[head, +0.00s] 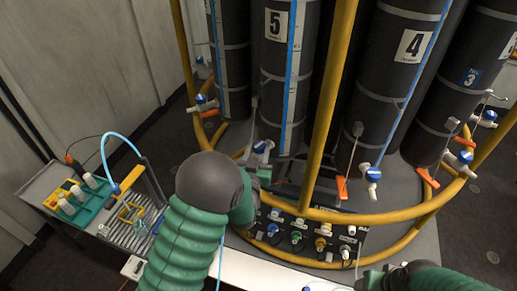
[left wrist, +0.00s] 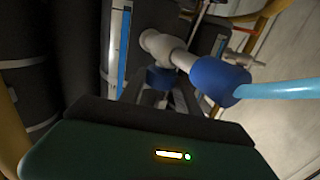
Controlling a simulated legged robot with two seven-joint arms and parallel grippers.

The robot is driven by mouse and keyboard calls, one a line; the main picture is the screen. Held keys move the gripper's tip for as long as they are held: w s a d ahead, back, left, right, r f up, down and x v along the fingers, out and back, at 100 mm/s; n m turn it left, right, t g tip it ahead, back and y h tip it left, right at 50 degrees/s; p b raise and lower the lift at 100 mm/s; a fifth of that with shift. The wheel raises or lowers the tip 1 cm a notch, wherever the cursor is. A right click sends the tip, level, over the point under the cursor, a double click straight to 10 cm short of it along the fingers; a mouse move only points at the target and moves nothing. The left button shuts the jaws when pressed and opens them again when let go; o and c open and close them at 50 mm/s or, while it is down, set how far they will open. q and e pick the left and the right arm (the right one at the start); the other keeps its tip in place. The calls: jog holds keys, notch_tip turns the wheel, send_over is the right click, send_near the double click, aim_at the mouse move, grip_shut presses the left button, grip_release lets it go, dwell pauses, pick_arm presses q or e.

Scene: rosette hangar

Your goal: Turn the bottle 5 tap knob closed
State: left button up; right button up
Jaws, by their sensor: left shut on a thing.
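Bottle 5 (head: 272,70) is a tall dark cylinder with a white "5" label and a blue-and-white level strip. Its tap has a blue knob (head: 260,147) near the foot, partly hidden by my left arm. My left gripper (head: 263,168) reaches in from the left and is shut on this knob. In the left wrist view the blue knob (left wrist: 160,77) sits between the fingers, below the pale tap body (left wrist: 165,47). A larger blue fitting (left wrist: 218,80) with a light-blue tube is beside it. My right gripper is out of view; only green arm parts show at bottom right.
Bottle 4 (head: 402,70) and further bottles stand to the right, with their own taps. A yellow rail (head: 330,110) rises in front of the bottles. A connector panel (head: 300,236) lies below. A tray with tools (head: 85,200) stands at the left.

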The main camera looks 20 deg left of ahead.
pick_arm(q)
grip_shut()
